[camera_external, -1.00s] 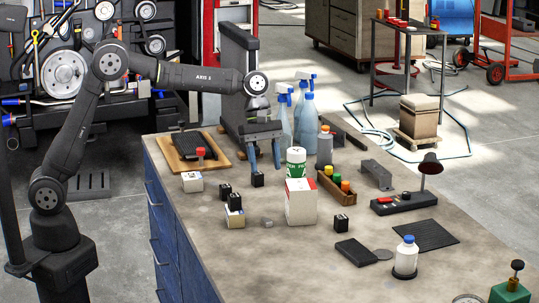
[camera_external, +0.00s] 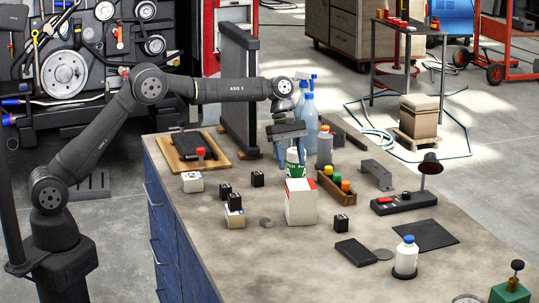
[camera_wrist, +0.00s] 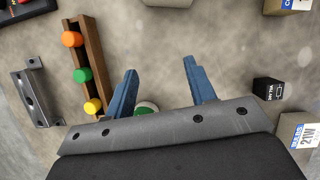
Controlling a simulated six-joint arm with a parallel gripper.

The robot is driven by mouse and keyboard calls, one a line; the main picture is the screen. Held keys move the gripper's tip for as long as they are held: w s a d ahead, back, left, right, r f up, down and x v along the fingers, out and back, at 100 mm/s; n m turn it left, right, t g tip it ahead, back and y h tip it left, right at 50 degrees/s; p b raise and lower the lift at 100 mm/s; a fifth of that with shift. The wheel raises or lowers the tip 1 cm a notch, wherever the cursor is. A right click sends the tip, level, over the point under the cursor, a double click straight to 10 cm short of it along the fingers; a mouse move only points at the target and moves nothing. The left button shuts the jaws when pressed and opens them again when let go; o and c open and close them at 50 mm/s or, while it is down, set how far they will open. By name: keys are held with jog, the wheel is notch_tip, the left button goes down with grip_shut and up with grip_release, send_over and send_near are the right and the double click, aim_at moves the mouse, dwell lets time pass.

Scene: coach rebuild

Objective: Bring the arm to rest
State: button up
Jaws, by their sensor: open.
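My gripper (camera_external: 291,158) is over the workbench (camera_external: 200,255) with its two blue fingers pointing down. In the wrist view the fingers (camera_wrist: 160,78) are spread apart with only bare bench between the tips. The gripper is open and empty. A green and white bottle (camera_external: 292,170) stands close by, its upper part partly covered by the gripper in the external view. In the wrist view only a bit of its top (camera_wrist: 147,107) shows beside the left finger.
A wooden rack (camera_external: 333,193) with orange, green and yellow caps stands near the gripper. A white box (camera_external: 300,205) stands in front, and spray bottles (camera_external: 308,120) behind. Several small black blocks (camera_external: 257,179) lie to the left. A tall dark panel (camera_external: 240,85) rises behind the arm.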

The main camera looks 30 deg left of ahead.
jog(key=shift+s+f, duration=0.15)
jog(key=shift+f, duration=1.4)
